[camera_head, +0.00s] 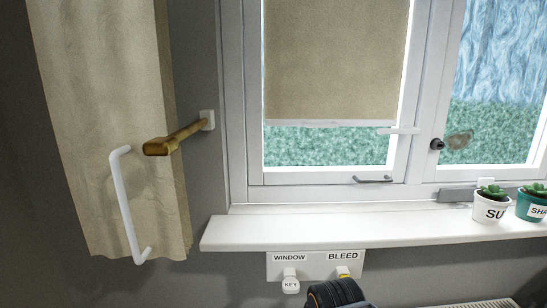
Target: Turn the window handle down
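A white lever handle (399,130) lies level on the right side of the left window's frame, just below the bottom edge of the beige blind. A black knob (437,144) sits to its right on the middle window post, with a brownish oval piece (459,140) beside it. A small grey bar (373,180) lies along the bottom rail of the left window. A rounded black part with an orange line shows at the bottom edge, below the sill, and seems to be part of my arm. No gripper fingers are visible.
A white sill (320,228) juts out below the window, with two small potted plants (490,206) at its right. Under it hangs a "WINDOW" and "BLEED" key board (315,267). A beige curtain (80,110), brass holdback (180,136) and white bar (126,206) are at the left.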

